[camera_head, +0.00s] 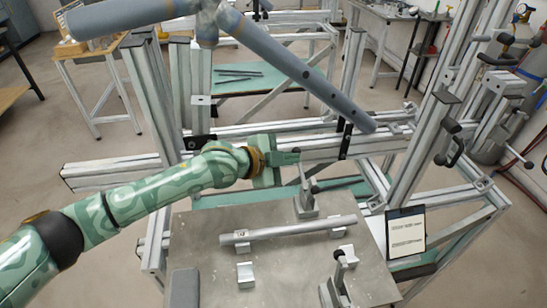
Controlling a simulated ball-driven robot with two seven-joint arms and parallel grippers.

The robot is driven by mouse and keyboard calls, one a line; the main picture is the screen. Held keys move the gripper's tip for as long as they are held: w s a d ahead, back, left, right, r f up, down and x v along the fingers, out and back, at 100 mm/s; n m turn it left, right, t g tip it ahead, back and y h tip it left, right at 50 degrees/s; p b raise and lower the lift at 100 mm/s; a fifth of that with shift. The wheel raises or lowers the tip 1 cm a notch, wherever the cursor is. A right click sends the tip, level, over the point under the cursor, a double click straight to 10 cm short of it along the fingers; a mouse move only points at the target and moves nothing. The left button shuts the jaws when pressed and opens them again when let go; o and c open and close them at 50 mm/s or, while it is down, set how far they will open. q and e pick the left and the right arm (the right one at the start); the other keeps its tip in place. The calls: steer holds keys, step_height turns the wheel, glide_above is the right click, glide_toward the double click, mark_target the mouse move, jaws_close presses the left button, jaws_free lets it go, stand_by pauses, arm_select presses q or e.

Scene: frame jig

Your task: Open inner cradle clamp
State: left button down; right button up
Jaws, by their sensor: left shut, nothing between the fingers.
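My left gripper (293,158), green with an orange-brown ring behind it, is shut and empty. It is beside the upper end of a toggle clamp (306,201) at the far edge of the grey metal plate (210,256). I cannot tell whether the fingers touch the clamp's upright handle. A second clamp (340,278) stands at the plate's near right. A grey tube (290,230) lies across the plate between them. Which clamp is the inner cradle clamp is not clear. My right gripper is out of view.
A blue-grey tube frame (290,62) hangs across the top, above the aluminium jig rails (110,171). Small cradle blocks (245,275) sit on the plate. A tablet-like panel (405,232) stands at the right. Upright posts with dark handles (452,145) rise at the right.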

arm_select(q)
steer(key=p+v, duration=0.3)
steer(key=v, duration=1.3)
steer(key=shift+f, duration=0.15)
